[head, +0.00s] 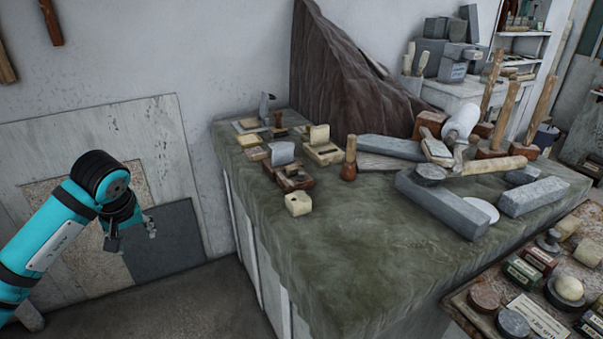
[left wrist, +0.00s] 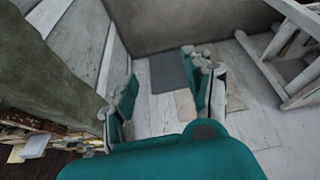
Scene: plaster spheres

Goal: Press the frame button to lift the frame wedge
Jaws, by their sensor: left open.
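Several small wood and cream block pieces stand at the back left of the green-topped bench (head: 350,230) in the head view. Among them are a cream block with an upright plate (head: 322,147), a grey upright piece (head: 281,153), a brown block with a pale top (head: 294,177) and a small cream block with a dark hole (head: 298,204). I cannot tell which is the frame button or the frame wedge. My left gripper (head: 132,232) is open and empty, left of the bench and apart from it. Its fingers also show in the left wrist view (left wrist: 163,85). My right gripper is out of view.
An upright wooden tool (head: 349,160) stands right of the blocks. The bench's front left is bare. Boards (head: 95,140) lean on the wall.

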